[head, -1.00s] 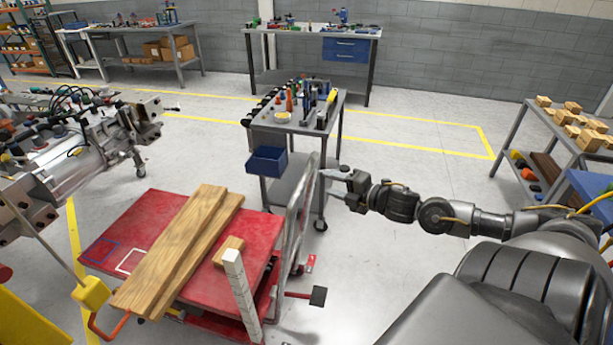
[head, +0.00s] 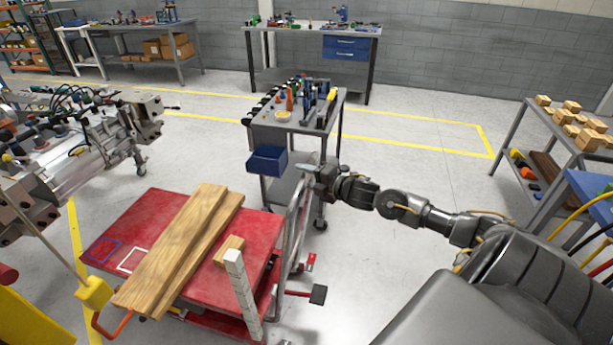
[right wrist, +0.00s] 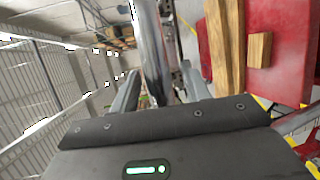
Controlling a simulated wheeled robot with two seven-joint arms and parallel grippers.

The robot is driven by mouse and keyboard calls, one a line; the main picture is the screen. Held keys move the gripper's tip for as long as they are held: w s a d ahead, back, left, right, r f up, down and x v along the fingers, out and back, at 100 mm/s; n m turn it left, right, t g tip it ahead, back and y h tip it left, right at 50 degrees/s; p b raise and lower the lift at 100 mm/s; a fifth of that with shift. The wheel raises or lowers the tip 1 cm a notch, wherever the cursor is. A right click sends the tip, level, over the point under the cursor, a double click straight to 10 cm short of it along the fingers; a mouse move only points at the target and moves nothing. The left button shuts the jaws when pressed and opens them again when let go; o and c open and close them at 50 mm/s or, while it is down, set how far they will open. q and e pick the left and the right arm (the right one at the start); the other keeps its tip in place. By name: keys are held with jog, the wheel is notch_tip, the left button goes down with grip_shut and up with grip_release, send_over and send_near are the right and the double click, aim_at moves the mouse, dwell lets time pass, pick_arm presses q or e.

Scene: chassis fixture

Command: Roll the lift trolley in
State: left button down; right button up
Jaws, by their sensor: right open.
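The red lift trolley (head: 236,272) stands low at the centre of the head view. Two wooden planks (head: 187,245) and a small wood block (head: 229,250) lie on its deck. Its grey push handle (head: 290,245) rises on the right side and also shows in the right wrist view (right wrist: 150,45). My right gripper (head: 308,171) is open at the top of this handle. In the right wrist view the handle bar runs between the two fingers (right wrist: 155,92); I cannot tell whether they touch it. My left gripper is not in view.
A grey tool cart (head: 262,133) with a blue bin (head: 267,160) stands just behind the handle. Chassis machinery (head: 80,150) is at the left. A shelf with wood blocks (head: 540,140) is at the right. A striped white post (head: 241,290) rises at the trolley's front. Open floor lies right of centre.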

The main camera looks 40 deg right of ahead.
grip_shut()
jog(key=shift+a, duration=0.1)
dwell(0.3)
